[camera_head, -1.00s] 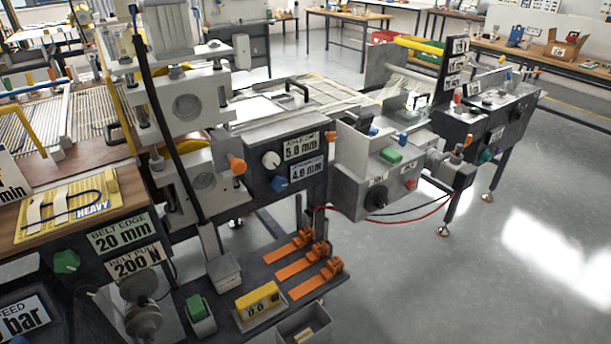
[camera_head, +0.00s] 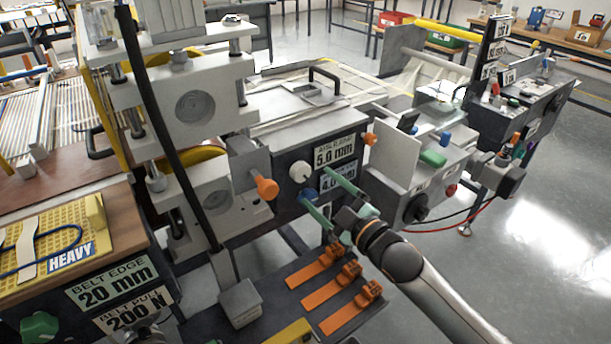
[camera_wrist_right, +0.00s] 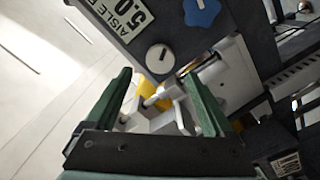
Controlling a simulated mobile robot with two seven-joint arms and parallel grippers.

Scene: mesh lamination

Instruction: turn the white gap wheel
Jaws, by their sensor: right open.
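The white gap wheel (camera_head: 300,172) is a round white knob on the dark front panel, left of the 5.0 mm display (camera_head: 335,153). In the right wrist view the white wheel (camera_wrist_right: 160,58) shows a dark mark on its face and lies ahead of the fingers. My right gripper (camera_head: 313,184) is open, with green fingers pointing at the panel just right of and below the wheel. In the right wrist view my right gripper (camera_wrist_right: 157,76) has nothing between its fingertips, and they look apart from the wheel. My left gripper is not in view.
A blue knob (camera_head: 308,196) sits just below the white wheel, close to the fingers. An orange knob (camera_head: 266,188) sticks out to the left. Orange clamps (camera_head: 345,270) lie on the lower shelf. A grey box with a green button (camera_head: 433,158) stands right.

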